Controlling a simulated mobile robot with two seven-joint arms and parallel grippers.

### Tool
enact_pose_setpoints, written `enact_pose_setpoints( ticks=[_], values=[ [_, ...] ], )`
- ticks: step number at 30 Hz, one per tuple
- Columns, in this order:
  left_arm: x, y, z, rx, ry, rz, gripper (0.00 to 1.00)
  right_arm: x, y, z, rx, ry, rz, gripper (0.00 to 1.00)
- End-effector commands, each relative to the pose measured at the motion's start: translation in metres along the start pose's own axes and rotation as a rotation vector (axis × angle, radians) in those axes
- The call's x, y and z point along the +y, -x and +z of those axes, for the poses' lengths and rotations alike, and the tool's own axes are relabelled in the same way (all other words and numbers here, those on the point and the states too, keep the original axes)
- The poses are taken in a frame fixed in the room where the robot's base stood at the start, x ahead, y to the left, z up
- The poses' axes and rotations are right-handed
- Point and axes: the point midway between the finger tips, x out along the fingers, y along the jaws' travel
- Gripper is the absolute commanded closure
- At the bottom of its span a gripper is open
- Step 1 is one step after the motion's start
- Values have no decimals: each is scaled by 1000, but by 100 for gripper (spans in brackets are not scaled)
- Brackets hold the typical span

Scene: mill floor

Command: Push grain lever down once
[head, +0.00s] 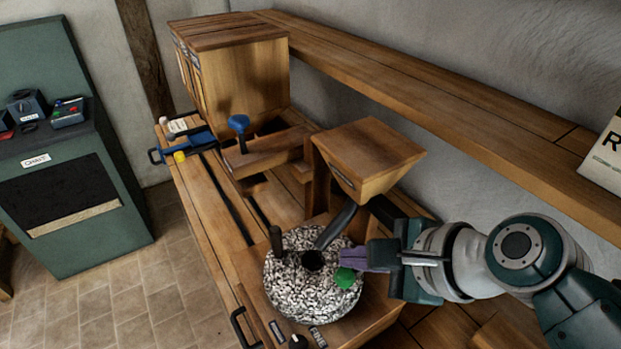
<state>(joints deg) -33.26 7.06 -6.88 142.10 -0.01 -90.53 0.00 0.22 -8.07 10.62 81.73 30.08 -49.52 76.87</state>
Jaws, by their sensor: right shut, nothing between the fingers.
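No lever is clearly marked as the grain lever from here. A green knob (345,277) sits at the right edge of the speckled millstone (300,300). A blue knob (239,123) stands on a wooden beam farther back. My right gripper (345,258) comes in from the right, shut and empty. Its purple fingers are just above the green knob in the picture; I cannot tell whether they touch it. The wooden hopper (370,150) stands behind the millstone, with a dark chute (337,225) leading down toward the stone's centre hole. My left gripper is out of view.
A dark upright handle (276,242) rises from the millstone's left side. A tall wooden bin (237,75) stands at the back of the bench. A wooden shelf (430,95) runs along the wall. A green cabinet (75,205) stands at left, with tiled floor between.

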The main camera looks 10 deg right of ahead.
Motion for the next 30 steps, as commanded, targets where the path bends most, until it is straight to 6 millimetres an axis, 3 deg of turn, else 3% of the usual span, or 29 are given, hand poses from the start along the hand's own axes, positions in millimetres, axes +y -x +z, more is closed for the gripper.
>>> enact_pose_setpoints(
  ticks=[30],
  values=[
    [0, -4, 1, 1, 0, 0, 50, 4, -6, -4, 0, -1, 0, 100]
  ],
)
